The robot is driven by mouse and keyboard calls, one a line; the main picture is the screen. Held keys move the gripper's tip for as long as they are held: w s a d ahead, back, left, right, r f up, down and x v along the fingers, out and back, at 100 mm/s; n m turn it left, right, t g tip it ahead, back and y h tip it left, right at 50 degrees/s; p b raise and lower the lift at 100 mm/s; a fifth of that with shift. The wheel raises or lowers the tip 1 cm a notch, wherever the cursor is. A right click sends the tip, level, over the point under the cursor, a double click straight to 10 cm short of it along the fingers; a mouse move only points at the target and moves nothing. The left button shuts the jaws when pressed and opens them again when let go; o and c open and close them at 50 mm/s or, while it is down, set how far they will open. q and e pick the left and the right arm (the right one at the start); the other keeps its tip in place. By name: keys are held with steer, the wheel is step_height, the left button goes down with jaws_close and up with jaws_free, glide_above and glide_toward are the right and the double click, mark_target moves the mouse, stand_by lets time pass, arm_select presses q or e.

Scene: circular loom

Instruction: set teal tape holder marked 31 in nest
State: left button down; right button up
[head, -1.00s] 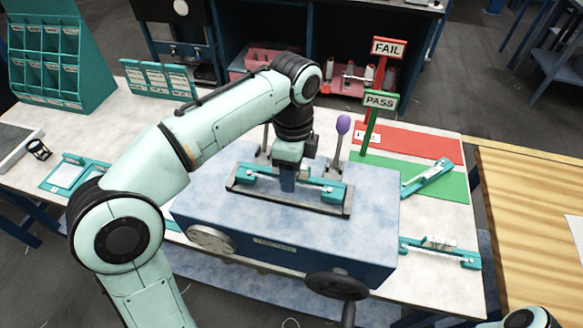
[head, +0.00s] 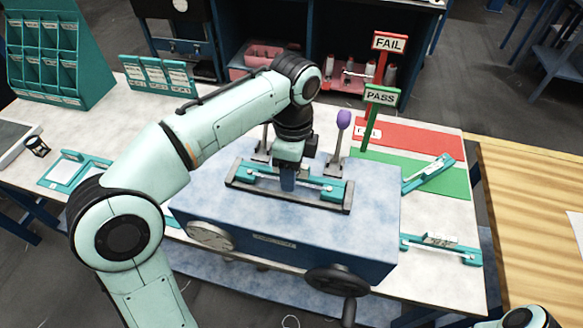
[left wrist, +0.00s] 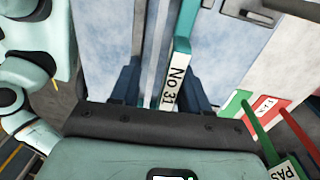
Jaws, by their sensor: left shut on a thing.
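The teal tape holder (head: 333,189) lies lengthwise in the long grey nest (head: 290,201) on top of the blue machine. In the left wrist view, the holder (left wrist: 187,28) carries a white label reading "No 31". My left gripper (head: 288,182) is shut on the middle of the holder from above; its dark fingers (left wrist: 165,88) stand on both sides of the label. I cannot tell whether the holder is fully seated in the nest. My right gripper is out of view; only a bit of that arm shows at the lower right.
A purple-knobbed lever (head: 343,120) stands behind the nest. Another teal holder (head: 430,175) lies by the green PASS strip (head: 458,183), and one (head: 440,249) lies on the table right of the machine (head: 350,235). The red FAIL strip (head: 425,141) lies behind.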

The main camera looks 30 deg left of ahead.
arm_select(q)
steer(key=shift+f, duration=0.3)
steer(key=shift+c, duration=2.4)
jaws_free()
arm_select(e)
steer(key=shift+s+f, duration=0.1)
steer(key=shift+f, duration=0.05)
arm_select(q)
step_height(320, 180, up, 13)
steer(key=w+p, duration=0.1)
steer(key=p, duration=0.3)
steer(key=shift+a+r, duration=0.15)
steer(key=shift+r, duration=0.05)
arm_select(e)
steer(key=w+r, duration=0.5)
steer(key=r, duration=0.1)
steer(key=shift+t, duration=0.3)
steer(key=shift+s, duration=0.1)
